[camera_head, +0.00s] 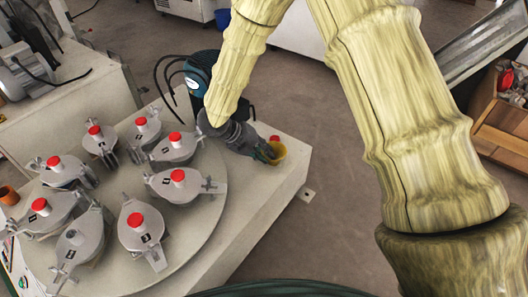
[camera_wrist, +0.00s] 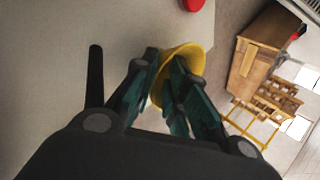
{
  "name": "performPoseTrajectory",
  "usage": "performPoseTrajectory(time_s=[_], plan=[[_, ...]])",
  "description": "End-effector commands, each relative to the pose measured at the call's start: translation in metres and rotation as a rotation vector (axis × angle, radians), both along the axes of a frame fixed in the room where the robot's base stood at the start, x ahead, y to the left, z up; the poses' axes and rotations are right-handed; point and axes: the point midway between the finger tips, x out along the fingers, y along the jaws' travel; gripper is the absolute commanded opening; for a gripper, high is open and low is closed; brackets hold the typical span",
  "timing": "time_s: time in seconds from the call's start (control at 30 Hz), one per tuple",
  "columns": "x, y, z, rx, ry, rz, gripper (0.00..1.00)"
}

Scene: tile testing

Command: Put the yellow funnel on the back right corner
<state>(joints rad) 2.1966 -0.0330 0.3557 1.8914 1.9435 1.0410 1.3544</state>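The yellow funnel (camera_head: 277,153) is at the tip of my gripper (camera_head: 268,152), over the right end of the pale table (camera_head: 250,215). In the wrist view the funnel (camera_wrist: 185,52) shows its wide rim beyond the fingertips, and its lower part lies between them. My gripper (camera_wrist: 166,75) has its fingers drawn close together on the funnel. I cannot tell whether the funnel touches the tabletop.
A red cap (camera_head: 275,138) is just behind the funnel, near the table's edge. Several grey metal vessels with red caps, one at the front (camera_head: 136,220), stand on a round plate to the left. The table's right front part is bare. A wooden crate (camera_head: 500,125) stands far right.

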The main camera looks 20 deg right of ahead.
Motion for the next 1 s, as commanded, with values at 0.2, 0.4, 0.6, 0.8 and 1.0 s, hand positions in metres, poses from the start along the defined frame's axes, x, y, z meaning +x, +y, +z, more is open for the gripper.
performPoseTrajectory(time_s=[0.2,0.4,0.6,0.8,1.0], plan=[[0.0,0.0,0.0,0.0,0.0,0.0,0.36],[0.0,0.0,0.0,0.0,0.0,0.0,0.36],[0.0,0.007,0.014,0.001,0.0,0.001,0.36],[-0.001,0.029,0.041,0.001,0.0,0.003,0.36],[-0.001,0.052,0.069,0.001,0.0,0.001,0.36]])
